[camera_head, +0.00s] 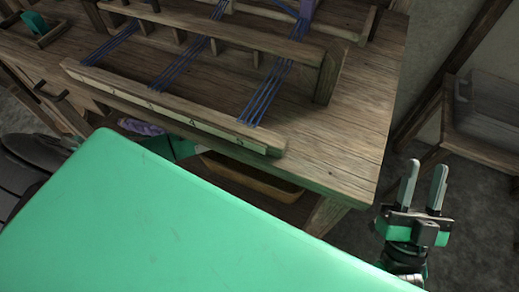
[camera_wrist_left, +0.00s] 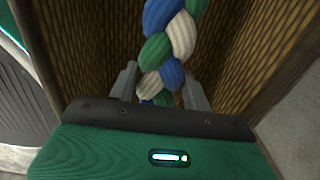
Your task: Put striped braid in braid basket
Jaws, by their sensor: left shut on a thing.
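The striped braid (camera_wrist_left: 168,50), in blue, white and green strands, runs down between the fingers of my left gripper (camera_wrist_left: 160,88) in the left wrist view. The gripper is shut on it. Brown woven walls of the braid basket (camera_wrist_left: 240,62) rise on both sides of the braid and gripper; the braid's lower end is hidden behind the gripper body. In the head view the braid and my left gripper's fingers are hidden. My right gripper (camera_head: 423,185) is open and empty, right of the table's front corner.
The wooden loom table (camera_head: 355,110) carries a frame with blue threads (camera_head: 265,95). A tan container (camera_head: 250,178) sits beneath its front edge, and something purple (camera_head: 140,127) lies under it farther left. A grey crate (camera_head: 490,105) stands on a low stand at right.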

